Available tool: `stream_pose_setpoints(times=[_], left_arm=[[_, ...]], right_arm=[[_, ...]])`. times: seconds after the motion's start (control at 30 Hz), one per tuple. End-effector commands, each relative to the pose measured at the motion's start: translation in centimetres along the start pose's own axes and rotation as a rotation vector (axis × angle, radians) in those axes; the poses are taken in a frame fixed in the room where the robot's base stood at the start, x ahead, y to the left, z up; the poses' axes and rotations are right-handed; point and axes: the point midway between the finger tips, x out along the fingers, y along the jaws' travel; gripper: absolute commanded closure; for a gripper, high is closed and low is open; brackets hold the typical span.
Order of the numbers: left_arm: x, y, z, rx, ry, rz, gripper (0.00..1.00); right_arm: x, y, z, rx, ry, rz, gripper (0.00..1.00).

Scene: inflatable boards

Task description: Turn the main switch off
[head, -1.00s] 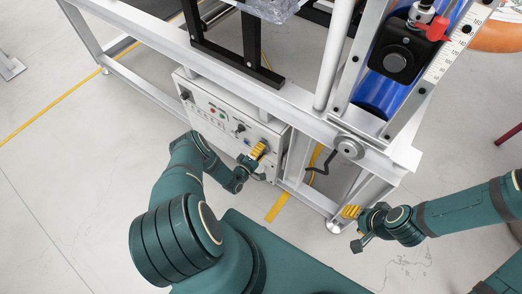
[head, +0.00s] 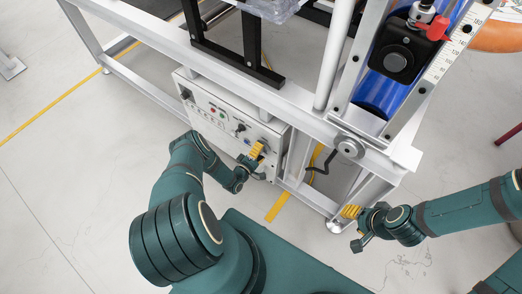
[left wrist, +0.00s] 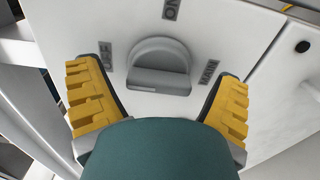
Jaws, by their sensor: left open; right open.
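The main switch (left wrist: 160,72) is a grey rotary knob with a raised bar on a white panel in the left wrist view. The label OFF is on its left, ON above it and MAIN on its right. The bar lies roughly across the picture; I cannot tell which label it points to. My left gripper (head: 257,150) is open at the right part of the control box (head: 203,100). In the left wrist view its yellow fingers (left wrist: 158,80) stand on either side of the knob, apart from it. My right gripper (head: 350,211) is open and empty near the frame's leg.
The box carries other small knobs and buttons (head: 216,112) left of my left gripper. A grey metal frame (head: 300,122) runs above the box. A handwheel (head: 348,147) with a black crank is to the right. The floor (head: 75,190) at left is clear.

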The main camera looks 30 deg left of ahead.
Motion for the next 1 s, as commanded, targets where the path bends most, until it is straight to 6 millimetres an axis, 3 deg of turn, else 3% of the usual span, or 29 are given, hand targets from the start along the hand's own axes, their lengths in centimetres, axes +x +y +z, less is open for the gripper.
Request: stream_pose_setpoints(times=[0.27, 0.7, 1.0], left_arm=[[-1.9, 0.0, -0.1, 0.001, 0.001, -0.001, 0.08], [-10.2, 0.0, -0.1, -0.001, 0.002, -0.002, 0.08], [-12.1, 0.0, 0.0, 0.0, 0.001, 0.0, 0.08]], right_arm=[[0.0, 0.0, 0.0, 0.0, 0.0, 0.0, 0.53], [0.0, 0.0, 0.0, 0.0, 0.0, 0.0, 0.53], [0.0, 0.0, 0.0, 0.0, 0.0, 0.0, 0.53]])
